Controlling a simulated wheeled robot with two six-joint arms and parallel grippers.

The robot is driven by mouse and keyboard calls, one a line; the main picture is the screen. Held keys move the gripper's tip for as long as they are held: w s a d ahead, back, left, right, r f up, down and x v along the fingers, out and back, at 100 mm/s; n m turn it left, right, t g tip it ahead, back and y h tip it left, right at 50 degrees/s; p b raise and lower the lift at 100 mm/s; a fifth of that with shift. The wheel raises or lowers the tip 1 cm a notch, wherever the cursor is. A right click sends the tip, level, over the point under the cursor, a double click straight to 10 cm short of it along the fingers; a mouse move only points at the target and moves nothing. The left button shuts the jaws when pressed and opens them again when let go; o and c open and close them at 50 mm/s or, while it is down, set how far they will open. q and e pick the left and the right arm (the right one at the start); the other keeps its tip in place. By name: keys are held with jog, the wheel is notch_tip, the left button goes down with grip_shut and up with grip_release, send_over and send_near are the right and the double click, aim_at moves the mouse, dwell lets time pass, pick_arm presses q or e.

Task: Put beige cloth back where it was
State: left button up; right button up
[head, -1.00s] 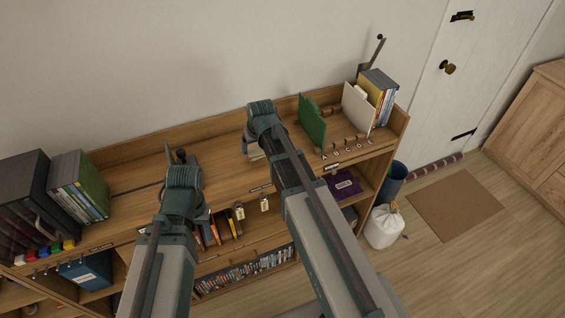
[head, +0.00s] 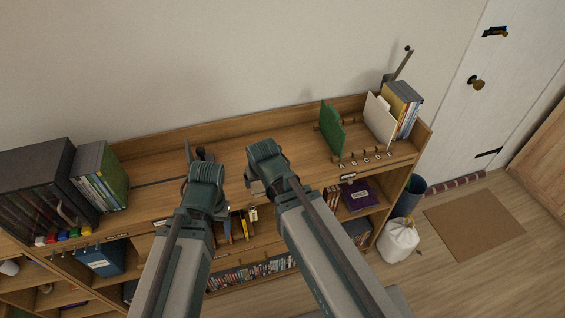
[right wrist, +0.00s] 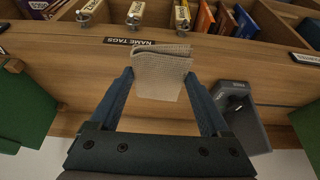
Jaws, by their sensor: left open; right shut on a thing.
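The beige cloth (right wrist: 160,75) is a folded, woven piece held between the fingers of my right gripper (right wrist: 159,84). In the right wrist view it hangs over the wooden shelf top, close to the front edge with the NAME TAGS label (right wrist: 142,42). In the head view my right gripper (head: 257,187) is over the middle of the shelf top, and its own wrist hides most of the cloth. My left gripper (head: 220,214) is open, to the left near the front edge; its fingers are mostly hidden under the wrist.
A grey object with a black knob (right wrist: 240,115) stands on the shelf top beside my right gripper. A green divider (head: 331,126), a white divider (head: 380,120) and books stand at the right, a black case (head: 35,185) at the left.

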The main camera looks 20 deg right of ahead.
jog(key=w+d, duration=0.3)
jog(key=w+d+f, duration=0.1)
jog(key=w+d, duration=0.2)
jog(key=w+d+b, duration=0.1)
jog(key=w+d, duration=0.2)
jog(key=w, duration=0.1)
jog(key=shift+d+f, duration=0.15)
jog(key=shift+d, duration=0.05)
jog(key=shift+w+d, duration=0.35)
jog(key=shift+w, duration=0.05)
notch_tip(320, 180, down, 4)
jog(key=b, duration=0.4)
jog(key=shift+s, duration=0.1)
jog(key=shift+r, duration=0.2)
jog(key=shift+f, duration=0.15)
jog(key=o, duration=1)
